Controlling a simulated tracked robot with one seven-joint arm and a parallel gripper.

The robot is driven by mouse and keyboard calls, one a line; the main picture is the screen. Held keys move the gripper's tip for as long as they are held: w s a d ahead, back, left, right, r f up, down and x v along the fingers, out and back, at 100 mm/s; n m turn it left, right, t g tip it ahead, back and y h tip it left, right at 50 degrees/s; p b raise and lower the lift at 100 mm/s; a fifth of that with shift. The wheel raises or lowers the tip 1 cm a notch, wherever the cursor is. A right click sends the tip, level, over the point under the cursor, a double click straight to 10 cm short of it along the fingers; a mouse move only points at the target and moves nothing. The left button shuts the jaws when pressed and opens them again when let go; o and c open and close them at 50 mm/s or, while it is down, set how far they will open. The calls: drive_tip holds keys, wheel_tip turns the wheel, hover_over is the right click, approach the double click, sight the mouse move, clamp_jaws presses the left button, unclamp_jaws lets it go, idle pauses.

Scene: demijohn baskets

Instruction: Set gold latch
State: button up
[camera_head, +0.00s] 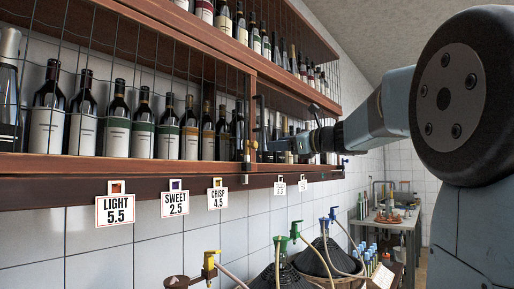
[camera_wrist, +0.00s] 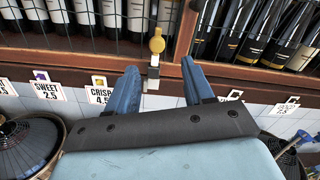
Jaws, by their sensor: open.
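The gold latch (camera_wrist: 157,44) has a round knob on the wooden post between two wire-fronted cabinet doors, with a pale block below it at the shelf edge. In the head view the latch (camera_head: 246,155) is small, at the right end of the near wire door. My gripper (camera_wrist: 158,68) is open, its two blue fingers pointing at the shelf edge. In the wrist view the knob lies between and just beyond the fingertips, and the gap between them looks empty. In the head view my gripper (camera_head: 280,144) reaches in from the right; whether it touches the latch cannot be told.
Wine bottles (camera_head: 83,115) stand behind wire mesh. Price tags such as LIGHT (camera_head: 115,209), SWEET (camera_head: 174,203) and CRISP (camera_head: 217,198) hang below the shelf edge. Basketed demijohns (camera_head: 325,258) with coloured taps stand beneath. A side table (camera_head: 397,222) is farther back.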

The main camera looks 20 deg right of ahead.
sight(256, 145)
drive_tip(key=x, duration=1)
drive_tip(key=shift+a, duration=0.1)
clamp_jaws()
idle(0.4)
